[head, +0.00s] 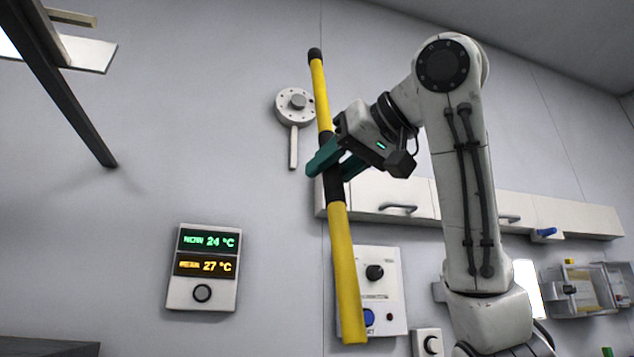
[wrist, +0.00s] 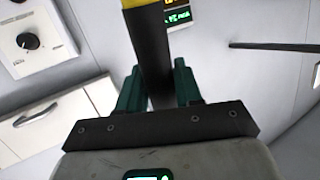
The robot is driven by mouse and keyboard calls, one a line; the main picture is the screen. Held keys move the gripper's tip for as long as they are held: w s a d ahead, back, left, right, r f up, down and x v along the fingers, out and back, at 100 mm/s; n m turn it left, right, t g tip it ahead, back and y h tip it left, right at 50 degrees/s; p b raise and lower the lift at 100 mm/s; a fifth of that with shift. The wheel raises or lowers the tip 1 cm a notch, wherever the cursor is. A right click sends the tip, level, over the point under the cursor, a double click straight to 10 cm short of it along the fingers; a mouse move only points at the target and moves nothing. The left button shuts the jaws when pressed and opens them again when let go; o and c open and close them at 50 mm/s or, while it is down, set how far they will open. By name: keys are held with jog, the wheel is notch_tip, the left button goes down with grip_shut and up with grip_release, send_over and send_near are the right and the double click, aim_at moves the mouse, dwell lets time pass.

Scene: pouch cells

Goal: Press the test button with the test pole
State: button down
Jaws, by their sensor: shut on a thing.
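The test pole (head: 342,255) is a long yellow rod with a black grip in the middle and a black tip at its upper end. It is held tilted, tip up and slightly left. My gripper (head: 328,165) has its teal fingers shut on the black grip; the wrist view shows the grip (wrist: 153,55) between the fingers (wrist: 158,72). I cannot tell which control is the test button.
A wall display (head: 190,303) reading 24 and 27 °C has a round black button. Behind the pole's lower part is a white panel (head: 388,263) with a black knob and blue button. White cupboards (head: 370,190) line the right wall; a dark beam (head: 70,90) hangs upper left.

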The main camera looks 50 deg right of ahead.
jog(key=w+d+p, duration=0.6)
jog(key=w+d, duration=0.1)
jog(key=w, duration=0.3)
jog(key=shift+w, duration=0.25)
jog(key=shift+w+d+p, duration=0.15)
jog(key=shift+d+p, duration=0.05)
jog(key=shift+p, duration=0.15)
dwell(0.3)
